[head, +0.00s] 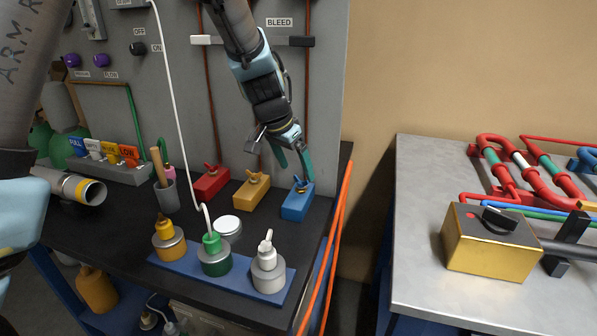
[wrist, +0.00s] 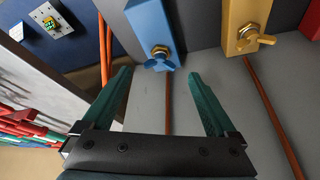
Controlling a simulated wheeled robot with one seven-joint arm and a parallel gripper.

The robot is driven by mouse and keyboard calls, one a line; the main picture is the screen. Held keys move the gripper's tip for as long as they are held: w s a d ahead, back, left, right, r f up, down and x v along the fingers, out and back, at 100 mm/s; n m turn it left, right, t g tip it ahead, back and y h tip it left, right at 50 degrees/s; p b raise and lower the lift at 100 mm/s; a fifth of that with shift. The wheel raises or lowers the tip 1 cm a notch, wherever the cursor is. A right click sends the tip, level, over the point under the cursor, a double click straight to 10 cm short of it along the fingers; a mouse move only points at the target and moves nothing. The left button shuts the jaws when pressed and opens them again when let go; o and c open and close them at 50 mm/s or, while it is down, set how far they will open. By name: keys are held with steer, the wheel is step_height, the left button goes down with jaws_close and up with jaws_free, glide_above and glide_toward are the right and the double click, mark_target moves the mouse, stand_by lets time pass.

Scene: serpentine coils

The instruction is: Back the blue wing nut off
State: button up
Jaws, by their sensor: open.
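The blue wing nut (head: 300,184) sits on the blue block (head: 297,205) at the right end of the dark bench. In the wrist view the blue wing nut (wrist: 158,64) shows its blue wings with a brass collar behind, on the end of the blue block (wrist: 151,25). My gripper (head: 294,167) is open, with its teal fingers close above the blue wing nut. In the wrist view my gripper (wrist: 158,72) has the nut between the lines of its two fingertips, with gaps on both sides. I cannot tell how deep the tips reach.
A yellow block (head: 251,192) with a brass-coloured wing nut and a red block (head: 211,184) stand left of the blue block. In front, several bottles stand on a blue tray (head: 186,267). Orange hoses (head: 340,215) hang at the bench's right edge. A grey panel (head: 328,90) rises behind.

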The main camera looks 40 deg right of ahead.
mark_target(300, 179)
steer(key=shift+x, duration=1.55)
steer(key=c, duration=1.4)
steer(key=shift+p, duration=0.35)
